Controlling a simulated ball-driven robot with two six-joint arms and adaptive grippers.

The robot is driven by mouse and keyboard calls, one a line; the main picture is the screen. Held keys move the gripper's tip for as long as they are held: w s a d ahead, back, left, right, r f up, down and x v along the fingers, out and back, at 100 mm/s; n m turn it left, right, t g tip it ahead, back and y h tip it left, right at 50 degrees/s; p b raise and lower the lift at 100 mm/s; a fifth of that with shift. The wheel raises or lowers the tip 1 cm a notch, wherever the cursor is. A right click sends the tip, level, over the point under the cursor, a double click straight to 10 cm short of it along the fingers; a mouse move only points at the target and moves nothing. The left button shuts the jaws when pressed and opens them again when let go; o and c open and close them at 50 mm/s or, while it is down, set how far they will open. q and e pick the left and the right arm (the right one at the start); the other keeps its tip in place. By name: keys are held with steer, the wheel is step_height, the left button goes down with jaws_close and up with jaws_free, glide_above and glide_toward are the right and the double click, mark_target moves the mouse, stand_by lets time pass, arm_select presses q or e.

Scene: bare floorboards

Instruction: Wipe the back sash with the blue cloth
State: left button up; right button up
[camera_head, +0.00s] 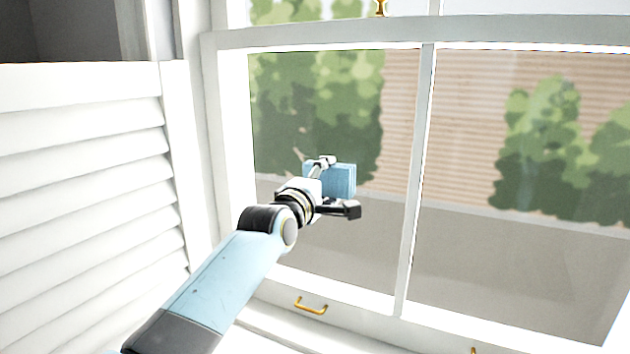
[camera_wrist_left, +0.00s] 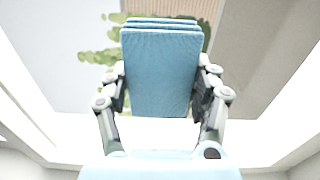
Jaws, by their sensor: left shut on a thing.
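The blue cloth (camera_head: 341,180) is a folded block in front of the left pane of the window sash (camera_head: 413,180). My left gripper (camera_head: 338,184) is shut on it. In the left wrist view the cloth (camera_wrist_left: 162,72) stands between the two fingers (camera_wrist_left: 162,92), its layered far edge toward the glass. I cannot tell whether the cloth touches the pane. The sash has a white frame and a middle bar. Through its glass show green bushes and a brick wall, with some marks on the left pane. My right gripper is not in view.
A white louvred shutter (camera_head: 80,170) stands open at the left, close to my left arm. Brass handles (camera_head: 311,306) sit on the sash's bottom rail, and a brass catch (camera_head: 381,8) on its top rail. The space before the right pane is clear.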

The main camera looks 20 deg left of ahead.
mark_target(346, 186)
arm_select(q)
steer(key=shift+d, duration=2.1)
steer(key=shift+s, duration=0.15)
steer(key=shift+s+a, duration=0.1)
steer(key=shift+s, duration=2.8)
steer(key=shift+s+a, duration=0.1)
steer(key=shift+s, duration=1.4)
steer(key=shift+f, duration=0.1)
